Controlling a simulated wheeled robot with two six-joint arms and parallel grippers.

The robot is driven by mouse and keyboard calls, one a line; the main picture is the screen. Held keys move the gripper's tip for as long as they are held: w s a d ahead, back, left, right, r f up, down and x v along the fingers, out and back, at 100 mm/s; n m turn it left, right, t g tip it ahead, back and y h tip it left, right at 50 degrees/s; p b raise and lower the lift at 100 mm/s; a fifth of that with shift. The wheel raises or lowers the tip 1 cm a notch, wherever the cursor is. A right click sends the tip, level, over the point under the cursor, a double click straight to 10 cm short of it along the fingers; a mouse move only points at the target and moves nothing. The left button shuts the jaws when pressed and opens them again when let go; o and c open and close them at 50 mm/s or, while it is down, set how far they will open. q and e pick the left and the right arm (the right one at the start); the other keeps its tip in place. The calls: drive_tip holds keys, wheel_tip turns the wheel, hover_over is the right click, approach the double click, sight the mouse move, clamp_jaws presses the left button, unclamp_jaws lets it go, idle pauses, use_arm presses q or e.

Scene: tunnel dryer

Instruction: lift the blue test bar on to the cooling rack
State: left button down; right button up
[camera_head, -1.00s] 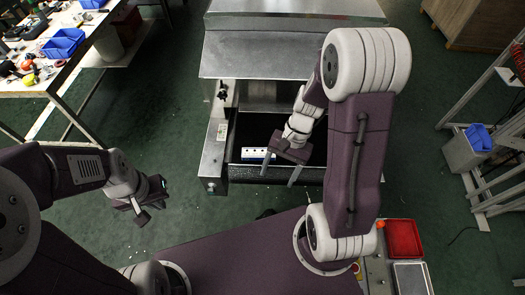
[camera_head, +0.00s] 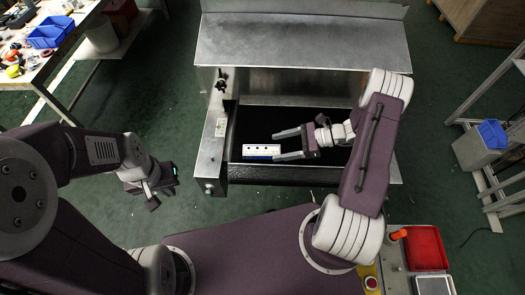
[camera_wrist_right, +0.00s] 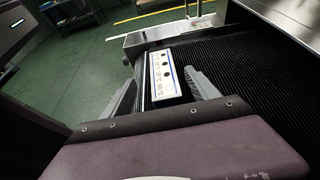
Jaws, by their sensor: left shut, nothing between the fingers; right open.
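The blue test bar (camera_head: 262,151) has a white top with a row of dark dots and a blue side. It lies on the black belt of the tunnel dryer, near the belt's left front. It also shows in the right wrist view (camera_wrist_right: 164,76). My right gripper (camera_head: 276,146) is open and points left, its fingers on either side of the bar's right end. In the right wrist view the bar lies between the fingers, with a gap at least on the right. My left gripper (camera_head: 163,188) is shut and empty, left of the dryer. I cannot pick out the cooling rack with certainty.
The dryer's metal side wall (camera_head: 212,150) stands left of the bar, and its hood (camera_head: 290,42) covers the back. A metal frame (camera_head: 490,150) with a grey bin (camera_head: 478,150) is at right. A red tray (camera_head: 425,246) is at front right. A cluttered bench (camera_head: 40,45) is at far left.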

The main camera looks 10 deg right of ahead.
sight(262, 150)
drive_tip(key=shift+x, duration=0.75)
drive_tip(key=shift+w+a+f, duration=0.25)
drive_tip(key=shift+w, duration=0.05)
drive_tip(key=x, duration=0.5)
drive_tip(key=shift+f+p, duration=0.1)
drive_tip(key=shift+p, duration=0.3)
clamp_jaws()
wheel_tip(262, 150, up, 10)
drive_tip(key=shift+r+p, duration=0.1)
drive_tip(key=shift+p, duration=0.2)
